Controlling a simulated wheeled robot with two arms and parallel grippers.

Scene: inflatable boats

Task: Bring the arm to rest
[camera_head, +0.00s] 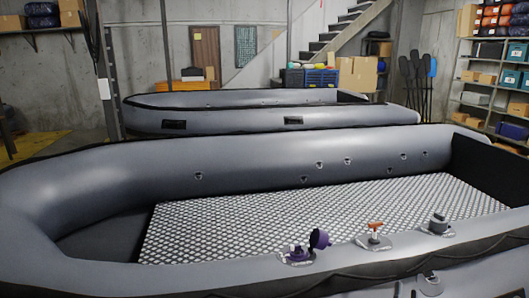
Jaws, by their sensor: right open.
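A large grey inflatable boat (90,190) fills the front of the head view. On its near tube stand a purple valve with its round cap tipped up (307,245), a fitting with an orange-red T-shaped top (375,235) and a grey capped fitting (438,224). My left gripper is out of view.
A second grey boat (230,118) lies behind the first. Shelves with boxes (490,75) stand at the right, with paddles (415,80) beside them. Cardboard boxes (358,73), blue crates (320,78) and a staircase (345,28) are at the back. The textured boat floor (300,215) is bare.

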